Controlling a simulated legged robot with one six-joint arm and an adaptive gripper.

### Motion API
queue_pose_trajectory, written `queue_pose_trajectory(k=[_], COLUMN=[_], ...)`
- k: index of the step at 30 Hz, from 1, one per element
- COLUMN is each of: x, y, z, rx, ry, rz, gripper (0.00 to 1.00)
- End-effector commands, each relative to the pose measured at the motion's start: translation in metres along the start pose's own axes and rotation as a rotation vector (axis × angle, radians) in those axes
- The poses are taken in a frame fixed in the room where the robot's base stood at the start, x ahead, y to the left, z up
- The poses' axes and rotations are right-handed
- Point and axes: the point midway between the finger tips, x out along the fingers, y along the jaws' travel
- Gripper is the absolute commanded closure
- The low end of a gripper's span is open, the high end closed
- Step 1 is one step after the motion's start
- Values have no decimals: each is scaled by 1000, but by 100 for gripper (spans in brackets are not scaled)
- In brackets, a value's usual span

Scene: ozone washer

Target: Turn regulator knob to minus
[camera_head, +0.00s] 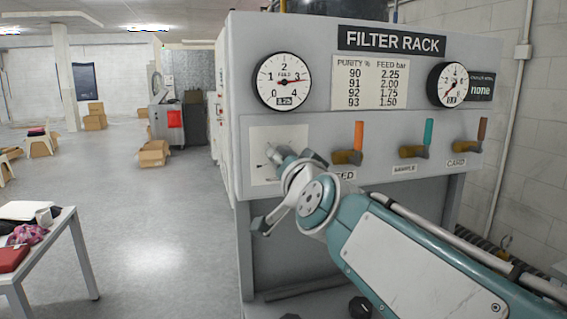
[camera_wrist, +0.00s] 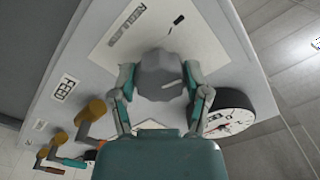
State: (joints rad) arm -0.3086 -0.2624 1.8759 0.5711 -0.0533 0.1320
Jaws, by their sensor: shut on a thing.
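The regulator knob (camera_wrist: 162,72) is grey and faceted, with a pale pointer line on its face. It sits on a white plate (camera_wrist: 125,25) with printed text and a dark curved mark; I cannot read a minus there. My gripper (camera_wrist: 160,80) is shut on the knob, one finger on each side. In the head view my gripper (camera_head: 290,156) reaches the white plate (camera_head: 262,145) at the panel's left end and hides the knob. Above it, the FEED gauge (camera_head: 283,70) has its needle pointing right, near 3; its small readout is hard to read.
Right of the plate are valves with an orange handle (camera_head: 359,136), a teal handle (camera_head: 428,133) and a brown handle (camera_head: 482,130). A second gauge (camera_head: 448,76) is at upper right. A table (camera_head: 62,222) stands at left; the floor between is clear.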

Motion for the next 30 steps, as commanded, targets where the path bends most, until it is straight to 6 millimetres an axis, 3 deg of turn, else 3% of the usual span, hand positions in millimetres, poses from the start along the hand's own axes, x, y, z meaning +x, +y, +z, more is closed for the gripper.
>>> queue_pose_trajectory(k=[30], x=[1], y=[7], z=[4], rx=[-966], ry=[-18], rz=[1], gripper=[86])
